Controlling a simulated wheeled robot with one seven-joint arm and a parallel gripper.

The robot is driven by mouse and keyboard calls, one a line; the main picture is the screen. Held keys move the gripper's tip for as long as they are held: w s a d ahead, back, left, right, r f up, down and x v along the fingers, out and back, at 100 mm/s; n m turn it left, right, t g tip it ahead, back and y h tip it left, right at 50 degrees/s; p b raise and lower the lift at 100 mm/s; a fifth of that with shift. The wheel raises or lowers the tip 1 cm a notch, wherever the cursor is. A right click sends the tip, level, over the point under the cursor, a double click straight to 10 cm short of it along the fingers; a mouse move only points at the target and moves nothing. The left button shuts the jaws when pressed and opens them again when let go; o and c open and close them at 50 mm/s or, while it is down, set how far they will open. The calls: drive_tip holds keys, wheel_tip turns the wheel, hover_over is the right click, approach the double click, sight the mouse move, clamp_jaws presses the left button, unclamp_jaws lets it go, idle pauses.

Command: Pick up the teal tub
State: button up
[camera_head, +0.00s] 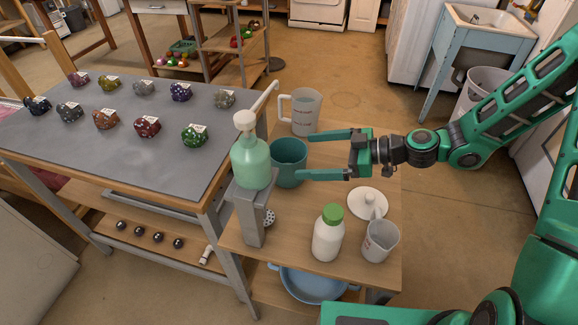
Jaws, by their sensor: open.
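The teal tub (291,162) is a small round open-topped container on the wooden side table, right of the green pump bottle. My gripper (302,156) is open and reaches in from the right. Its two green fingers lie on either side of the tub in the picture, one toward the far side and one toward the near side. The near finger passes in front of the tub's lower part. I cannot tell whether either finger touches the tub. The tub stands upright and looks empty from here.
The green pump bottle (251,163) stands on a grey stand, close left of the tub. A measuring jug (305,112) stands behind. A white bottle with green cap (328,240), a small beaker (380,241) and a white lid (368,204) are nearer. A grey bench (70,160) holds several rocks.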

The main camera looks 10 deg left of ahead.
sight(275, 157)
drive_tip(key=shift+w+a, duration=0.15)
drive_tip(key=shift+a, duration=0.45)
drive_tip(key=x, duration=0.4)
drive_tip(key=shift+a, duration=0.35)
drive_tip(key=x, duration=0.4)
drive_tip(key=shift+s+a+f, duration=0.15)
drive_tip(key=shift+s+f, duration=0.05)
drive_tip(key=shift+s, duration=0.1)
drive_tip(key=shift+w+a+f, duration=0.1)
drive_tip(key=shift+a+f, duration=0.05)
drive_tip(key=shift+a, duration=0.25)
drive_tip(key=shift+c, duration=0.6)
drive_tip(key=c, duration=1.2)
